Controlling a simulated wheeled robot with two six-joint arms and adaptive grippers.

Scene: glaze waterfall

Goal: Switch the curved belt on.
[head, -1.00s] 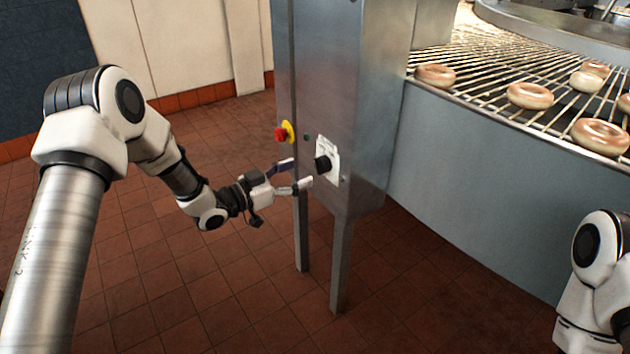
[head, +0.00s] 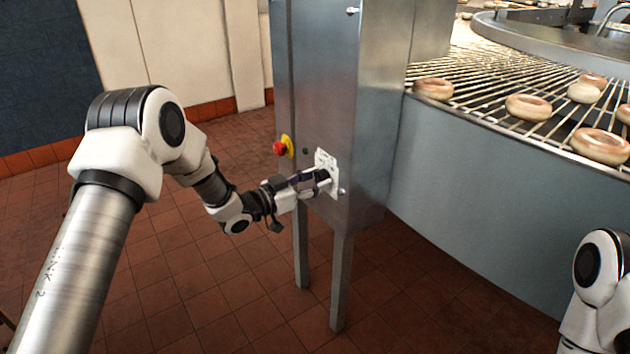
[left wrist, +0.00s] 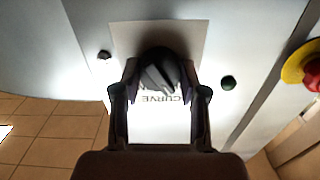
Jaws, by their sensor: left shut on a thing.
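The black rotary knob (head: 323,175) sits on a white label plate (head: 328,158) on the front of a steel control cabinet (head: 330,90). In the left wrist view the knob (left wrist: 162,72) is between my fingers, and the plate (left wrist: 160,120) below it reads "CURVE", upside down. My left gripper (head: 322,179) is shut on the knob, its fingers on either side of it. The curved belt (head: 480,80), a wire grid carrying several glazed doughnuts, is at the upper right. My right gripper is out of view; only part of that arm shows at the lower right.
A red emergency button on a yellow base (head: 284,147) is left of the plate; it also shows in the left wrist view (left wrist: 312,75). A small dark green button (left wrist: 228,83) lies between. The tiled floor (head: 200,300) below is clear around the cabinet legs.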

